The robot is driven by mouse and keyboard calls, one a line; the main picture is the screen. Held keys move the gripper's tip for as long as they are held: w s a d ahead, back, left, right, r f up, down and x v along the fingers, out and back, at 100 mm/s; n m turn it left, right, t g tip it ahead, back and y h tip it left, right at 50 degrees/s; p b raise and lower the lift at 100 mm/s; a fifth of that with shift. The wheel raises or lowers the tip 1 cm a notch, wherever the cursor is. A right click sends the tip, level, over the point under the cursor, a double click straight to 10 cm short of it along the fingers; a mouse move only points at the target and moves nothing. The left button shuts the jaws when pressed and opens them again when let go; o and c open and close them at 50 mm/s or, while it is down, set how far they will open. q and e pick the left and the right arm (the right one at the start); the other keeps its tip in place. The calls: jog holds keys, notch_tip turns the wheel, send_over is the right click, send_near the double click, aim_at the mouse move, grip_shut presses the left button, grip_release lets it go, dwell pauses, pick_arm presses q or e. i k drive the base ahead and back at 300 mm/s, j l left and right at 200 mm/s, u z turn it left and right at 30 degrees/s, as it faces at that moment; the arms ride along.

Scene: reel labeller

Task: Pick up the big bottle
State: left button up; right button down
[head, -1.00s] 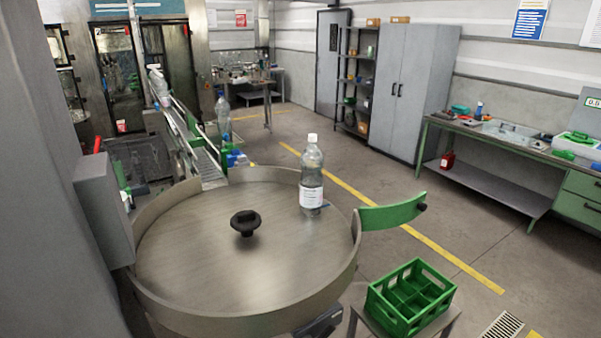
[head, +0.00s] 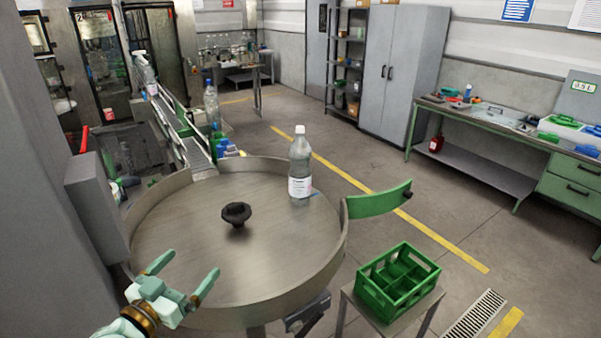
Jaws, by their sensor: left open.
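The big bottle (head: 300,164) is clear plastic with a white cap and a white label. It stands upright on the right part of the round metal turntable (head: 180,235), near the back right rim. My left gripper (head: 182,276) is in the head view at the turntable's front left rim. Its pale green fingers are spread apart with nothing between them. It is well to the left and front of the bottle, not touching it. My right gripper does not show.
A black knob (head: 236,213) rises from the turntable's middle. A raised rim surrounds the disc, with a green curved guide (head: 379,201) at right. A green crate (head: 398,281) stands on a small stand at front right. Another bottle (head: 211,106) stands by the conveyor.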

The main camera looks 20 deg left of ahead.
aim_at(299, 152)
jog(key=i+l, duration=0.1)
jog(key=i, duration=0.65)
jog(key=i+l, duration=0.15)
jog(key=i, duration=0.55)
